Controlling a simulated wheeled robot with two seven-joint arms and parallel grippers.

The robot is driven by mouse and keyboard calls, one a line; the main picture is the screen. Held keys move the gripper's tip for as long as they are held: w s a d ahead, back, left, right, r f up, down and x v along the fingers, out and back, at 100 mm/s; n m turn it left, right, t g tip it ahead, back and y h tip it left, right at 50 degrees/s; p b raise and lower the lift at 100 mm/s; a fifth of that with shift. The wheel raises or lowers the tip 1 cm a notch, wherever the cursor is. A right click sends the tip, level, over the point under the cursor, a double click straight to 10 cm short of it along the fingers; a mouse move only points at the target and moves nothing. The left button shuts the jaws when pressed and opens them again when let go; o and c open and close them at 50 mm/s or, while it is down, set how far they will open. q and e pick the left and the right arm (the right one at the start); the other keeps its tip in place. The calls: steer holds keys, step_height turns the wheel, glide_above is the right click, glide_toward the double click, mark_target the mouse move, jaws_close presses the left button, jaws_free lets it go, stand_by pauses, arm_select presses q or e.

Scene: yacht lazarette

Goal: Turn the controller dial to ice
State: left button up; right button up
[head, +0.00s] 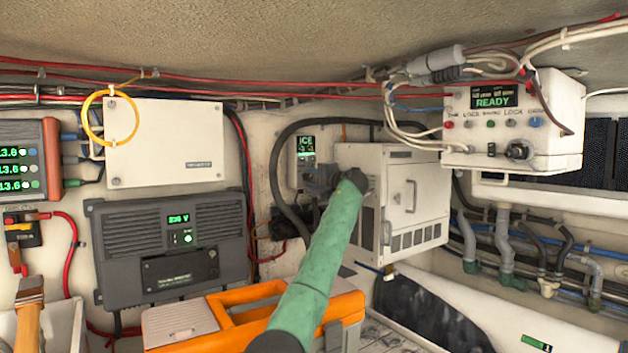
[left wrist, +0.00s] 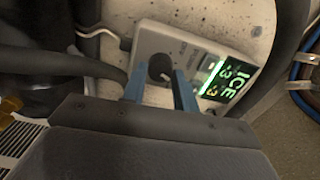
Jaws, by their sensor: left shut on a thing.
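The controller (head: 306,148) is a small white panel on the back wall, and its green display reads ICE with -3 below. The dark round dial (left wrist: 160,67) sits on the panel beside the display. My left gripper (head: 318,178) is at the lower part of the controller and hides the dial in the head view. In the left wrist view its two blue fingers (left wrist: 159,80) are on either side of the dial, shut on it. My right gripper is not in view.
A white vented cabinet (head: 395,195) stands just right of the controller. A dark hose (head: 276,165) loops around the controller's left side. A grey inverter (head: 170,242) and an orange-and-white toolbox (head: 250,305) are at left and below. A READY control box (head: 520,120) hangs at upper right.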

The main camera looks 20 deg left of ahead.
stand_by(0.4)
arm_select(q)
steer(key=o, duration=1)
steer(key=shift+w, duration=0.1)
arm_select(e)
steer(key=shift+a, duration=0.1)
arm_select(q)
steer(key=shift+d, duration=0.1)
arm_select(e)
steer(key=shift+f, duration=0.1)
arm_select(q)
steer(key=shift+s+d+f, duration=0.1)
steer(key=shift+s+d, duration=0.1)
steer(key=shift+b+v, duration=1.85)
steer(key=shift+v, duration=1.75)
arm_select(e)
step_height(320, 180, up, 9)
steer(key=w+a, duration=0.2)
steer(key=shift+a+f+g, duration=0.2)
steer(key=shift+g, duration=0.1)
